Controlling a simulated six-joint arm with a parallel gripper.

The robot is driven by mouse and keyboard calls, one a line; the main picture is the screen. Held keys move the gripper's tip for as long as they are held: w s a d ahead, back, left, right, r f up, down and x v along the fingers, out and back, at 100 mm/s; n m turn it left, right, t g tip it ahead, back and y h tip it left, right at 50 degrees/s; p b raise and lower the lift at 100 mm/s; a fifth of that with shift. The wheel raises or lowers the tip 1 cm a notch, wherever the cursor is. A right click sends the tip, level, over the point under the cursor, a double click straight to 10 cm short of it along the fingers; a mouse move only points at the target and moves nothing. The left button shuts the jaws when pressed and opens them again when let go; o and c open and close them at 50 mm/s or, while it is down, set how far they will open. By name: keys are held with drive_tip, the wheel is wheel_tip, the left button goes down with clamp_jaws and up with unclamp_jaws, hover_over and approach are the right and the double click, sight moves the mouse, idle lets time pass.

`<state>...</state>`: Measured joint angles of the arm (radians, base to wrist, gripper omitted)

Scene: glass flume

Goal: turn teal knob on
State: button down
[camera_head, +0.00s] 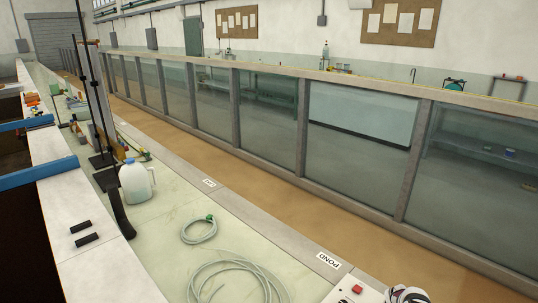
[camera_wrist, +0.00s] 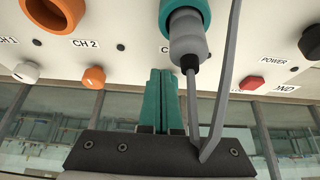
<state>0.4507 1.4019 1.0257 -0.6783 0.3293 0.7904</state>
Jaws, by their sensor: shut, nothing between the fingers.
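In the wrist view, a pale control panel (camera_wrist: 130,58) fills the top. A teal socket (camera_wrist: 186,10) with a grey plug (camera_wrist: 190,48) and cable is on it, beside a partly hidden label starting with C. My gripper (camera_wrist: 169,72) has teal fingers, shut together and empty, pointing up toward the panel just below that plug. I cannot make out a separate teal knob; the fingers cover the panel area where it may be. Whether the fingertips touch the panel I cannot tell. An orange knob (camera_wrist: 93,77) by CH 2 and a white knob (camera_wrist: 25,73) by CH 1 are to the left.
An orange socket (camera_wrist: 52,10) is at the panel's upper left. A red button (camera_wrist: 251,82) by POWER is to the right, with a black part (camera_wrist: 311,42) beyond. The grey cable (camera_wrist: 219,85) hangs close right of my fingers. A hose (camera_head: 237,266) and jug (camera_head: 136,184) lie on the bench.

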drive_tip(key=shift+w+d, duration=0.15)
drive_tip(key=shift+w, duration=0.2)
idle(0.4)
drive_tip(key=shift+w+a, duration=0.1)
drive_tip(key=shift+a, duration=0.1)
drive_tip(key=shift+w+a, duration=0.25)
drive_tip(key=shift+a, duration=0.1)
drive_tip(key=shift+w, duration=0.1)
drive_tip(key=shift+w+a, duration=0.15)
drive_tip(key=shift+w, duration=0.15)
idle(0.3)
